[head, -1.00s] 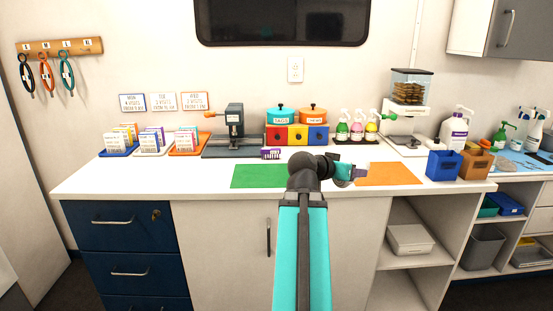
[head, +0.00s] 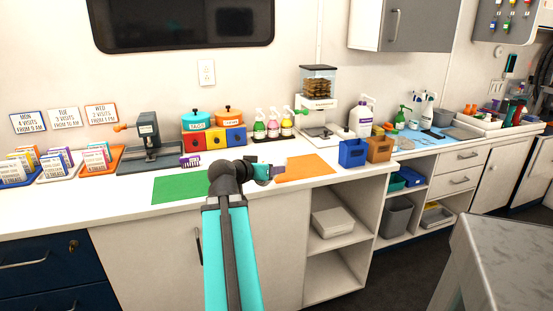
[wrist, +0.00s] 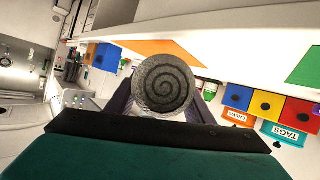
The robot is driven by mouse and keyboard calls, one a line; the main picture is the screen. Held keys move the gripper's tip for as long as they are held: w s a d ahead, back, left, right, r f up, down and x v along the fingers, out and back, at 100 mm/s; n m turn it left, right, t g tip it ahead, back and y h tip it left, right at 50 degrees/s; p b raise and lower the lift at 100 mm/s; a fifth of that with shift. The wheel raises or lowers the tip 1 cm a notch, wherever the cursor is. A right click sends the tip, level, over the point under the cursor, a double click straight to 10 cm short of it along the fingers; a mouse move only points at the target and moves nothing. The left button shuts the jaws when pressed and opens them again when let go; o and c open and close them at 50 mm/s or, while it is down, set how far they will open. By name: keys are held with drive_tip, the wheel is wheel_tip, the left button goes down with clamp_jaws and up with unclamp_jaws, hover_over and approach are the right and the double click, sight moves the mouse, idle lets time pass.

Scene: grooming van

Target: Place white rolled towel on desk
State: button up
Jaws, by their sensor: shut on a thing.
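My gripper (head: 278,173) is above the front part of the white counter, pointing right, near the orange mat. In the wrist view, my gripper (wrist: 160,103) is shut on a rolled towel (wrist: 165,82), which looks greyish white with a dark spiral on its round end. The towel sits between the dark fingers, its spiral end facing the camera.
A green mat (head: 178,187) and an orange mat (head: 306,167) lie on the counter. Blue (head: 353,153) and brown (head: 379,148) boxes stand right of them. Trays of packets, drawer blocks and bottles line the back. A grey-topped table (head: 505,245) stands at lower right.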

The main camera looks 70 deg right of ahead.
drive_tip(key=shift+d+r+p, duration=0.1)
drive_tip(key=shift+d+p, duration=0.4)
drive_tip(key=shift+p, duration=1.2)
drive_tip(key=shift+w+d+p, duration=0.1)
drive_tip(key=shift+d+p, duration=0.25)
drive_tip(key=shift+p, duration=0.65)
drive_tip(key=d+p, duration=0.1)
drive_tip(key=p, duration=0.2)
drive_tip(key=shift+w, duration=0.1)
drive_tip(key=d+p, duration=0.1)
drive_tip(key=p, duration=0.5)
drive_tip(key=shift+w, duration=0.1)
drive_tip(key=shift+w+d+f+p, duration=0.3)
drive_tip(key=shift+d+p, duration=0.45)
drive_tip(key=shift+d, duration=0.85)
drive_tip(key=shift+w+d+f+p, duration=0.25)
drive_tip(key=shift+d+p, duration=0.45)
drive_tip(key=shift+d, duration=0.9)
drive_tip(key=shift+w+d+f+p, duration=0.3)
drive_tip(key=shift+d+p, duration=0.45)
drive_tip(key=shift+d, duration=0.85)
drive_tip(key=shift+r, duration=0.1)
drive_tip(key=shift+w+d, duration=0.1)
drive_tip(key=shift+d, duration=0.3)
drive_tip(key=shift+f+p, duration=0.4)
drive_tip(key=shift+f, duration=1.4)
drive_tip(key=shift+f, duration=0.15)
